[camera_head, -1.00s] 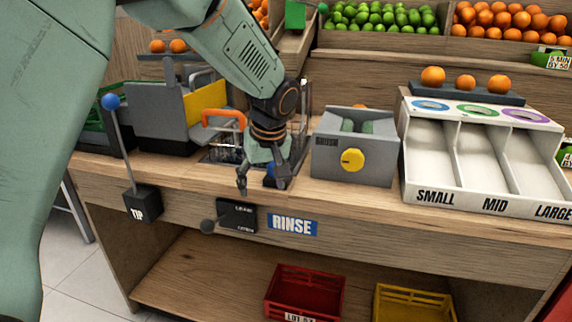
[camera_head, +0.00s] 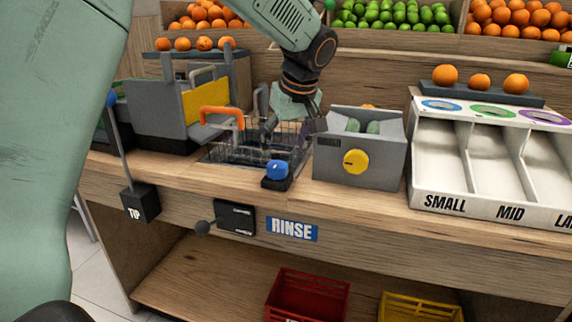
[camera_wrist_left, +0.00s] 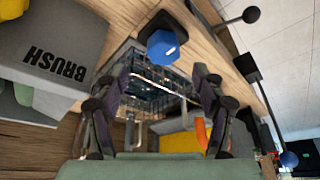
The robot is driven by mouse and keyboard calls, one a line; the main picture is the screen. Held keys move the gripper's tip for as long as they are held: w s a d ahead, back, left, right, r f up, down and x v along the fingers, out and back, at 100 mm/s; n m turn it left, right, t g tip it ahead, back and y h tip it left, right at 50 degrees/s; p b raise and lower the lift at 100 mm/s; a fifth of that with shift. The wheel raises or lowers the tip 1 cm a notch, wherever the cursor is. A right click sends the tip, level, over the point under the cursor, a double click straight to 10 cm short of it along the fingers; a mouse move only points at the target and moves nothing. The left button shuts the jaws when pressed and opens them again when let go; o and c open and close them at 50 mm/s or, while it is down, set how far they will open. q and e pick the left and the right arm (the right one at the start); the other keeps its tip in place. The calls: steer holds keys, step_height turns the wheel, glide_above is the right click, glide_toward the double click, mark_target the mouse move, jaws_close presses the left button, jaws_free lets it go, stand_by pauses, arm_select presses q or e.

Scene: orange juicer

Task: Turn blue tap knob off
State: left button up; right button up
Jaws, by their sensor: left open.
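The blue tap knob (camera_head: 277,169) sits on a small black base at the front of the wooden counter, just in front of the wire rinse basket (camera_head: 236,152). In the left wrist view the blue knob (camera_wrist_left: 162,47) shows a pale mark and lies beyond the fingertips, roughly centred between them. My left gripper (camera_head: 288,125) is above and behind the knob, over the basket's right side. In the left wrist view its fingers (camera_wrist_left: 162,82) are spread, with nothing held between them. It is apart from the knob. My right gripper is not in view.
A grey brush box (camera_head: 358,150) with a yellow knob stands close on the right. An orange handle (camera_head: 222,113) is at the left of the basket. A black lever (camera_head: 203,227) sticks out below the counter edge. The TIP lever (camera_head: 140,200) stands further left.

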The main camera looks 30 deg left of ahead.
mark_target(277, 165)
arm_select(q)
steer(key=x, duration=0.1)
steer(key=b+x, duration=0.1)
steer(key=x, duration=0.3)
steer(key=shift+s+a+f, duration=0.1)
steer(key=shift+s+f, duration=0.05)
steer(key=shift+s, duration=0.15)
steer(key=shift+w+a+f+b, duration=0.2)
steer(key=shift+f+b, duration=0.2)
steer(key=shift+f, duration=0.15)
steer(key=shift+s+r, duration=0.1)
steer(key=shift+s, duration=0.05)
steer(key=c, duration=1.2)
